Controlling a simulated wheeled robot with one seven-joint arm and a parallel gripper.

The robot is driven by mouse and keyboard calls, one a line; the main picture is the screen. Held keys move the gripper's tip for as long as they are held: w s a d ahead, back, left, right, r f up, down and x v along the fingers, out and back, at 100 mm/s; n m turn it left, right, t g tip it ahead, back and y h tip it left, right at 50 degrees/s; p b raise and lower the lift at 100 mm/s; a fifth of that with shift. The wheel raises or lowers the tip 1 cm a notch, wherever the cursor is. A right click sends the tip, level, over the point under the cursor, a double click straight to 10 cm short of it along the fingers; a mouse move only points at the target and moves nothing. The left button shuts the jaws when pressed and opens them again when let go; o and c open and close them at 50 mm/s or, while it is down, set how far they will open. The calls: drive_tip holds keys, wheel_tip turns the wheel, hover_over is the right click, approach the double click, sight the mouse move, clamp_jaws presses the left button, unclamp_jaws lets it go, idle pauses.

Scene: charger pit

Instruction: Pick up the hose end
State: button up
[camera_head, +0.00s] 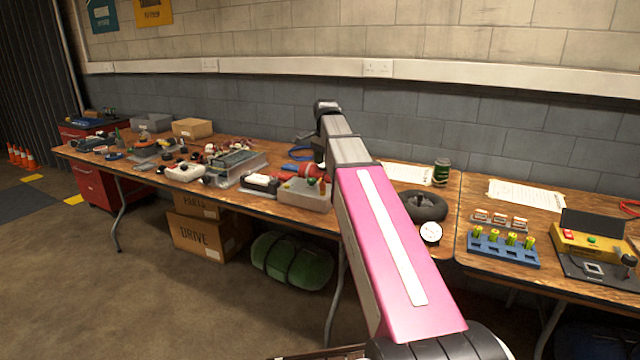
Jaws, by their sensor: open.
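I cannot make out the hose end for certain. My pink and grey arm reaches up from the bottom right, across the bench's middle, toward the wall. Its far end bends down at the top. My gripper's fingers are hidden behind the arm, so I see nothing between them.
A grey box (305,194) stands at the bench's front edge. A black tyre (423,206) and a white round gauge (431,233) lie right of my arm. A green can (441,171) stands behind. The right bench holds a blue rack (503,250). Clutter covers the left side.

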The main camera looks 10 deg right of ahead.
drive_tip(key=shift+w+f, duration=0.1)
drive_tip(key=shift+w, duration=0.1)
hover_over(323, 190)
drive_tip(key=w, duration=0.1)
drive_tip(key=f, duration=0.5)
drive_tip(key=shift+w+d+f, duration=0.15)
drive_tip(key=shift+d+f, duration=0.05)
drive_tip(key=shift+d, duration=0.1)
drive_tip(key=shift+a+f, duration=0.15)
drive_tip(key=shift+f, duration=1.15)
drive_tip(key=shift+a+f, duration=0.1)
drive_tip(key=shift+f, duration=1.2)
drive_tip(key=c, duration=1)
